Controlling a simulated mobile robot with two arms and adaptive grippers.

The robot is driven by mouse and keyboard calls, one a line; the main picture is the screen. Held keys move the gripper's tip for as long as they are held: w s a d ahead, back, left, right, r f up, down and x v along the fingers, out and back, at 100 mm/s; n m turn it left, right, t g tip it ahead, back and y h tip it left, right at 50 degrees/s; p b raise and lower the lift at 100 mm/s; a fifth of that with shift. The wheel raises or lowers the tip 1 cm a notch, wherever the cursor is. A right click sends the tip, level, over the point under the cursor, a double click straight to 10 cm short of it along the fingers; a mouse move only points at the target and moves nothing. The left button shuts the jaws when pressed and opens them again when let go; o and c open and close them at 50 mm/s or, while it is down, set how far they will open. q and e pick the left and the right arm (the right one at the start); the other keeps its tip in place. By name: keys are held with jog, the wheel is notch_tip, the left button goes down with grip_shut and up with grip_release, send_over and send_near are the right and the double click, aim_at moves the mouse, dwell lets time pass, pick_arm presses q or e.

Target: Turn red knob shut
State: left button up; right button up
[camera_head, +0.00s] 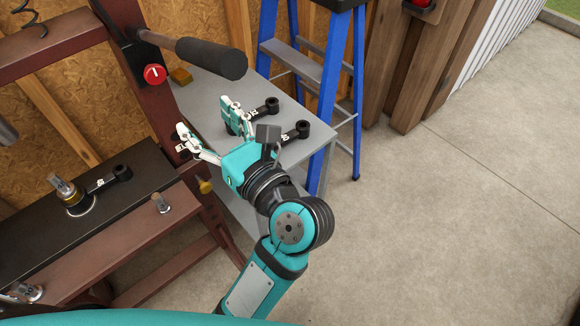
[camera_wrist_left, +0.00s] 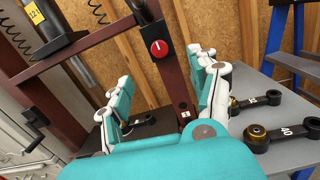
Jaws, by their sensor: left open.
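The red knob (camera_head: 155,74) is round with a short white mark and sits on the dark red upright post of a press frame. In the left wrist view the knob (camera_wrist_left: 159,47) shows beyond the fingers, between and a little above their tips, with its white mark near upright. My left gripper (camera_head: 204,116) is open and empty, its fingers spread toward the post. In the head view it lies below and right of the knob, apart from it. The open fingers also show in the left wrist view (camera_wrist_left: 158,75). My right gripper is in neither view.
A black-gripped lever (camera_head: 212,57) juts out above and right of the knob. A grey table (camera_head: 215,92) behind my gripper bears black arm parts. A blue stepladder (camera_head: 318,75) stands behind. The press bed (camera_head: 60,235) is at left. Floor at right is clear.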

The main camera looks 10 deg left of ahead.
pick_arm(q)
jog(key=w+d+f+m+t+h, duration=0.3)
jog(key=w+d+f+m+t, duration=0.4)
jog(key=m, duration=0.8)
jog(key=w+d+f+m+t+h, duration=0.1)
jog(key=d+f+m+h, duration=0.1)
jog(key=f+m+h, duration=0.3)
jog(key=w+d+f+m+h+p, duration=0.1)
jog(key=f+m+h, duration=0.3)
jog(key=f+m, duration=0.4)
jog(key=shift+w+d+f+m+t+h, duration=0.4)
jog(key=shift+w+d+f, duration=0.1)
jog(key=shift+f, duration=0.1)
